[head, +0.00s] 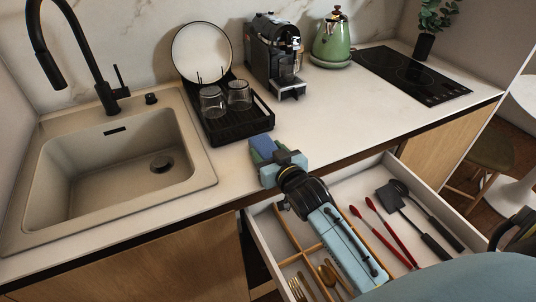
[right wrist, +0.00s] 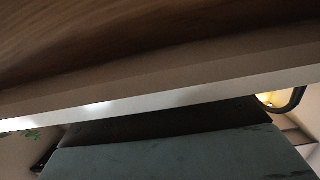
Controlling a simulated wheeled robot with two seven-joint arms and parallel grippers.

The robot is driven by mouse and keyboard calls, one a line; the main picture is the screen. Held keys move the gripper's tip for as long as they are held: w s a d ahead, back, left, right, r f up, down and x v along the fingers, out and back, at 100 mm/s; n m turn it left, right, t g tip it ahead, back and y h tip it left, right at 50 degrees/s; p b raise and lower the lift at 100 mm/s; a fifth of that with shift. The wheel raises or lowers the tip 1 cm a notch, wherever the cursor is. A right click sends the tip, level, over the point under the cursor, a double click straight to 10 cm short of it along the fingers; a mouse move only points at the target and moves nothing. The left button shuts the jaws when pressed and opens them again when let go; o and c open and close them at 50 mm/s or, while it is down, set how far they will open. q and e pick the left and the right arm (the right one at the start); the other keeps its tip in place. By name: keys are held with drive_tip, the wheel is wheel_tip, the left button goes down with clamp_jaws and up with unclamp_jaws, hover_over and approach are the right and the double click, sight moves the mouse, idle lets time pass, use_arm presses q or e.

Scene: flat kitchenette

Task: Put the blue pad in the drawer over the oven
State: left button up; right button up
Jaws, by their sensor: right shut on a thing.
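The blue pad (head: 263,144) shows in the head view as a small blue and green block at the tip of my right gripper (head: 277,165). My right gripper is shut on it, near the counter's front edge and just right of the sink. The jaws hide part of the pad, and I cannot tell whether it touches the counter. An open drawer (head: 257,226) lies below the counter, under my right arm. The oven is not visible. My left gripper is not in view.
The drawer holds wooden dividers, cutlery (head: 328,274), red tongs (head: 388,232) and black utensils (head: 417,215). A black dish rack (head: 240,125) with glasses stands behind the gripper. The sink (head: 120,165) is at left. The counter (head: 320,115) has bare room near the middle.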

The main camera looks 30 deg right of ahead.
drive_tip(key=shift+f, duration=0.3)
drive_tip(key=o, duration=1)
drive_tip(key=shift+o, duration=0.2)
